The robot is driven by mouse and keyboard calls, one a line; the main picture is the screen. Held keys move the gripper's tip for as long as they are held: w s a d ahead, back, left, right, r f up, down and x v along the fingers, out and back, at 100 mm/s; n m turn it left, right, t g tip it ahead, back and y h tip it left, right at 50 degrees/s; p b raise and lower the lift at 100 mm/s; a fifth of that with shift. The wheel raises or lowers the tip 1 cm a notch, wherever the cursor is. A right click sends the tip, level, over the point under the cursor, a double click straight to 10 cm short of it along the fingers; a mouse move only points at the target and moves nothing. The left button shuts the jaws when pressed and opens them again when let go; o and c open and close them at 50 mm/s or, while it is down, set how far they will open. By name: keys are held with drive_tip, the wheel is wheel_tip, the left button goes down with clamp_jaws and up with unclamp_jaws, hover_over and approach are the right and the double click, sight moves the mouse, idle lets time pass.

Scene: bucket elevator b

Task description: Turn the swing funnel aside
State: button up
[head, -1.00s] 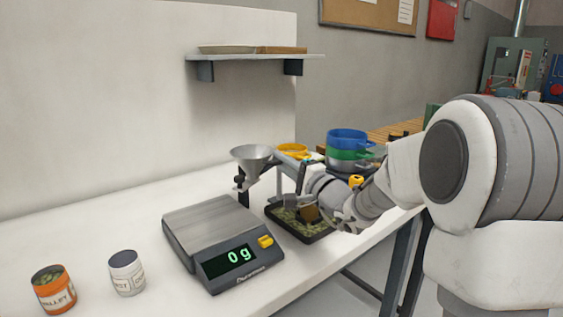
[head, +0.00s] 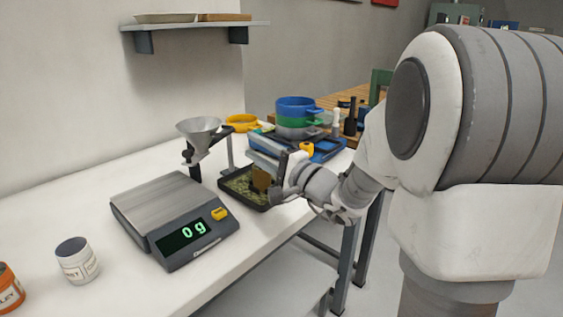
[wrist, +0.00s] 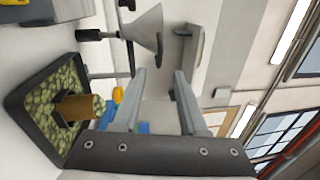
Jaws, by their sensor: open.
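The swing funnel (head: 199,128) is a grey metal cone on a dark bracket, behind the scale and left of the black tray. In the wrist view the funnel (wrist: 147,32) shows sideways near the top, with a dark arm running from it. My gripper (head: 268,150) is in the head view above and behind the tray, right of the funnel and apart from it. In the wrist view my gripper (wrist: 160,78) has its two fingers spread with nothing between them, and the funnel lies beyond the fingertips.
A scale (head: 165,215) reading 0 g stands in front of the funnel. A black tray (head: 236,200) of green pieces holds a brown scoop or block. Stacked coloured sieves (head: 297,112) stand behind. A white jar (head: 77,262) and an orange jar (head: 8,290) stand at front left.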

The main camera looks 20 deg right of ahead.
drive_tip(key=v, duration=0.8)
